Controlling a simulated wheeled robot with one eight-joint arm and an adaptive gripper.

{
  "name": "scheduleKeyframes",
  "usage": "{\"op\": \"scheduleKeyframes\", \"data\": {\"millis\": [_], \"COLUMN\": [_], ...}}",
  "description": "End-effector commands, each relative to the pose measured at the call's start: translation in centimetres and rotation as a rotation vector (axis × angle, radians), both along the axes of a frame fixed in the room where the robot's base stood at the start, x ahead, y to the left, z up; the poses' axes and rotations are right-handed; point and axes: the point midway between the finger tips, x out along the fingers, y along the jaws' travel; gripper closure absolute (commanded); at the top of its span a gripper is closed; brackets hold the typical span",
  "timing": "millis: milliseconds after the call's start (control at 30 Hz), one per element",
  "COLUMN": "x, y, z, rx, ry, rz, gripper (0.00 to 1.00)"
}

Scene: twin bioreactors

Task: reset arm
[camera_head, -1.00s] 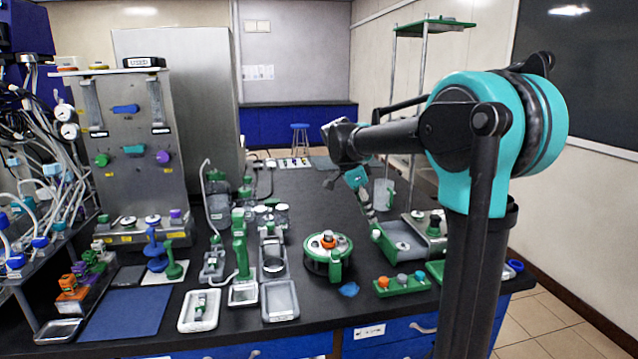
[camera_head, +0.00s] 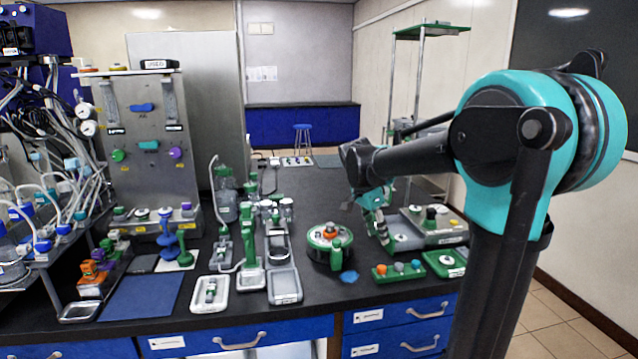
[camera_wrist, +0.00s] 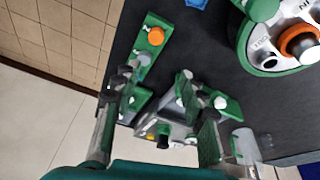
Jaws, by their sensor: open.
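My arm comes in from the right of the head view and reaches out over the black bench. My gripper (camera_head: 376,216) hangs from its end, fingers pointing down, between the round green device (camera_head: 318,258) and a grey-green box (camera_head: 445,238) on the right. In the wrist view my gripper (camera_wrist: 158,92) shows two separate fingers with nothing held between them. It is open and appears above the bench, but its exact height is hard to tell.
A green block with coloured knobs (camera_head: 400,272) lies at the front edge, also in the wrist view (camera_wrist: 147,45). Trays, a blue mat (camera_head: 142,297) and bottles crowd the left. A metal control tower (camera_head: 145,150) and tubing rack stand far left. A tall stand (camera_head: 420,90) rises behind my arm.

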Motion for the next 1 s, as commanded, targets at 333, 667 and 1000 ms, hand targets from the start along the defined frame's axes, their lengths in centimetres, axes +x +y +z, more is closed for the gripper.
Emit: {"op": "scheduleKeyframes", "data": {"millis": [333,667,1000], "x": [-8.0,-19.0,-21.5], "y": [-2.1,-2.7,-2.5], "z": [-7.2,-16.1,-18.0], "rx": [0.063,0.034,0.002], "ry": [0.019,-0.042,-0.065], "rz": [0.424,0.977,1.115], "gripper": [0.58,0.58,0.58]}}
